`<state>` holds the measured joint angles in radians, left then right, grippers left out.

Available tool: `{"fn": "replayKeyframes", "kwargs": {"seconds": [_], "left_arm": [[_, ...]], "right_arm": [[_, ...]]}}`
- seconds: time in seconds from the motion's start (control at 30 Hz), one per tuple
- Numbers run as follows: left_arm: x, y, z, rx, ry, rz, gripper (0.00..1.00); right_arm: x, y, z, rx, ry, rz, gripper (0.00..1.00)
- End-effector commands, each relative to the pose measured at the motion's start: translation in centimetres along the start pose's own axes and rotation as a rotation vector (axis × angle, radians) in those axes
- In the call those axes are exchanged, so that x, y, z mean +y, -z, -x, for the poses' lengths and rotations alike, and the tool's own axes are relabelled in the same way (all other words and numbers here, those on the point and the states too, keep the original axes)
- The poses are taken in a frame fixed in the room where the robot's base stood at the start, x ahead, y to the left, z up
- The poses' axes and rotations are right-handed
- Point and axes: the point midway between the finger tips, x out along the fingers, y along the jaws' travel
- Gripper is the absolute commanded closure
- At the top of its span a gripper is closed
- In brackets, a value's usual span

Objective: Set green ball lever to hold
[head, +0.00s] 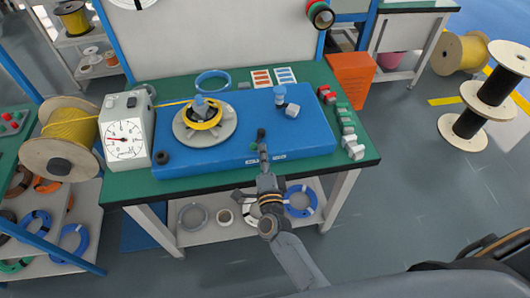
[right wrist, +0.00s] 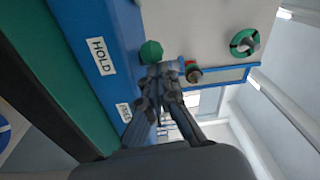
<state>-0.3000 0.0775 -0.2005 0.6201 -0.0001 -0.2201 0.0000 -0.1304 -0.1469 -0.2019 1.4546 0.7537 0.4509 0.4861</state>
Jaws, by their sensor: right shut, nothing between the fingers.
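The green ball (right wrist: 151,52) of the lever shows in the right wrist view, close to my right gripper's fingertips. It is on the side towards the white HOLD label (right wrist: 101,56) on the blue box's front. Its lever arm is hidden. A second label (right wrist: 124,113), hard to read, is farther along that front. In the head view the ball (head: 253,147) is small and dark at the front edge of the blue box (head: 220,155). My right gripper (head: 262,134) is shut and empty beside it; it also shows in the right wrist view (right wrist: 164,70). Contact is unclear. My left gripper is out of view.
A white dial gauge box (head: 125,148) stands left on the green bench (head: 120,192). A yellow cable coil (head: 205,122) lies on the round turntable on the blue box. Small grey and green blocks (head: 350,140) line the bench's right edge. An orange bin (head: 350,80) stands behind right.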

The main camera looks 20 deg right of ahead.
Motion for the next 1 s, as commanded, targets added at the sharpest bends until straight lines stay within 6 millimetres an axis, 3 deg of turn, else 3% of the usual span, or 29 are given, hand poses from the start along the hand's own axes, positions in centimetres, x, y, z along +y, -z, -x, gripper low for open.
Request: {"fn": "replayKeyframes", "kwargs": {"seconds": [0.03, 0.27, 0.7, 1.0], "left_arm": [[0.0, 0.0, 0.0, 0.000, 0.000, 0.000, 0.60], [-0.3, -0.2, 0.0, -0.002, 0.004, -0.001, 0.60], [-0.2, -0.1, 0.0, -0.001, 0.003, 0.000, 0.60], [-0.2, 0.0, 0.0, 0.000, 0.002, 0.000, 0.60]], "right_arm": [[-0.6, -1.4, -0.1, -0.028, 0.004, -0.007, 1.00], [-0.5, -1.2, 1.0, -0.027, 0.002, -0.007, 1.00], [0.0, 0.2, 9.8, -0.005, 0.000, -0.006, 1.00], [0.0, 0.5, 12.2, 0.002, 0.002, -0.007, 1.00]]}}
